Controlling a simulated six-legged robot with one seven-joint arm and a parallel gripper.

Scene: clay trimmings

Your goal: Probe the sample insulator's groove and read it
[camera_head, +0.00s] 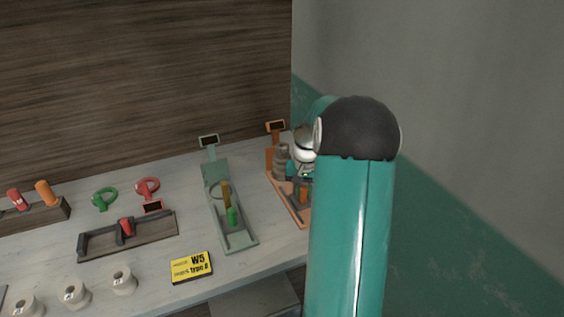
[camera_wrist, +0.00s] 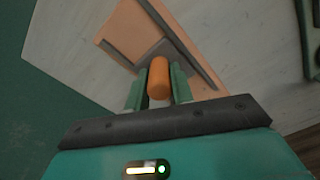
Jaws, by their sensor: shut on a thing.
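My gripper (camera_wrist: 159,84) is shut on an orange cylinder (camera_wrist: 159,80), seen between its two green fingers in the wrist view. In the head view the gripper (camera_head: 301,178) is low over an orange stand (camera_head: 297,217), partly hidden by my arm. The orange stand also shows in the wrist view (camera_wrist: 120,25). A grey ribbed piece (camera_head: 281,163) stands at its back; whether the cylinder touches it cannot be told. The stand's raised display (camera_head: 275,127) is dark, with no legible reading. A yellow card (camera_head: 191,267) reads "W5" and "type B".
Left of the orange stand is a green stand (camera_head: 238,238) with a green handle. A dark tray (camera_head: 155,231) holds a red piece. Red and green rings (camera_head: 105,199) lie behind it. White spools (camera_head: 123,281) stand at the front. The wall is close on the right.

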